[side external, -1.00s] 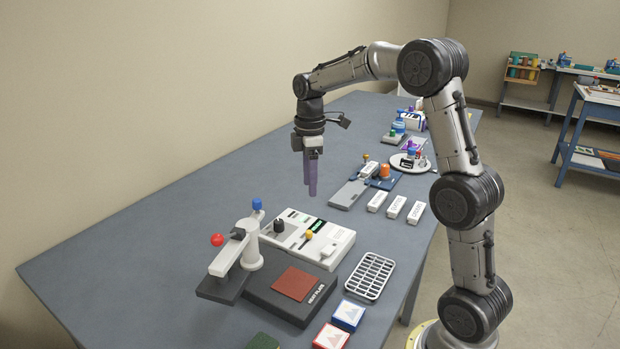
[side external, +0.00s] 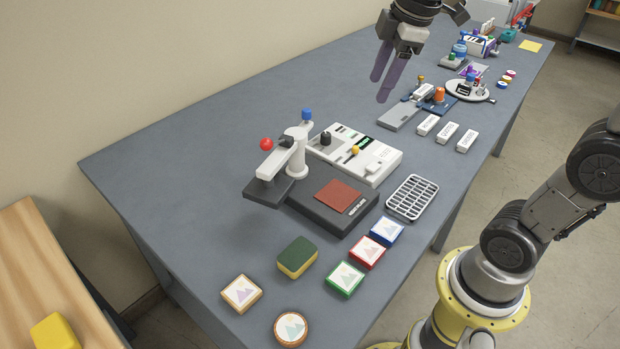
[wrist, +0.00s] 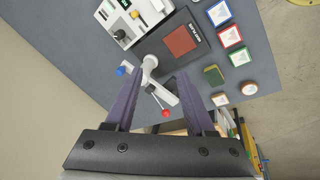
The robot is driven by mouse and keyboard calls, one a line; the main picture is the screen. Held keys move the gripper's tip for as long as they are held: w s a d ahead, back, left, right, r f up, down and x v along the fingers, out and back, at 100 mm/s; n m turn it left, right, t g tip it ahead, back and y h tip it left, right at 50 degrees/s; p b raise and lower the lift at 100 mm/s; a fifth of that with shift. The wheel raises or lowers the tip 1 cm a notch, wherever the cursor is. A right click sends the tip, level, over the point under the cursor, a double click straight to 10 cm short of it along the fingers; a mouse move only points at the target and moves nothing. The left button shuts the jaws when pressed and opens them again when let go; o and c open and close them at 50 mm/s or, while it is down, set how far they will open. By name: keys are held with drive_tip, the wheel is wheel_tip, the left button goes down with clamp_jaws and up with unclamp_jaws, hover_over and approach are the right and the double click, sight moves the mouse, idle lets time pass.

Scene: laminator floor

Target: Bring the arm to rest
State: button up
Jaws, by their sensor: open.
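My gripper (side external: 384,80) hangs above the blue-grey table (side external: 190,160) in the side external view, its purple fingers pointing down. It is open, with nothing between the fingers. In the wrist view my gripper (wrist: 160,115) shows both fingers apart, with a clear gap between them. It is above the table and touches nothing that I can see. Most of my arm's upper part is out of the side external frame.
Below and left stands the heat press with its red-knobbed lever (side external: 267,144) and red plate (side external: 334,191). A white control panel (side external: 380,168), a wire rack (side external: 412,198), a green-yellow sponge (side external: 297,257) and several picture tiles lie near. The table's back left is bare.

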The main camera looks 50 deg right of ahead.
drive_tip(key=s+a+f+m+t, duration=0.1)
drive_tip(key=s+a+f+m, duration=0.1)
drive_tip(key=s, duration=0.5)
drive_tip(key=s+a+f+m+t, duration=0.1)
drive_tip(key=s+a+f+m, duration=0.1)
drive_tip(key=s+f+m, duration=0.3)
drive_tip(key=shift+s+a+f+m+y, duration=0.3)
drive_tip(key=shift+s+m, duration=0.55)
drive_tip(key=shift+m, duration=0.35)
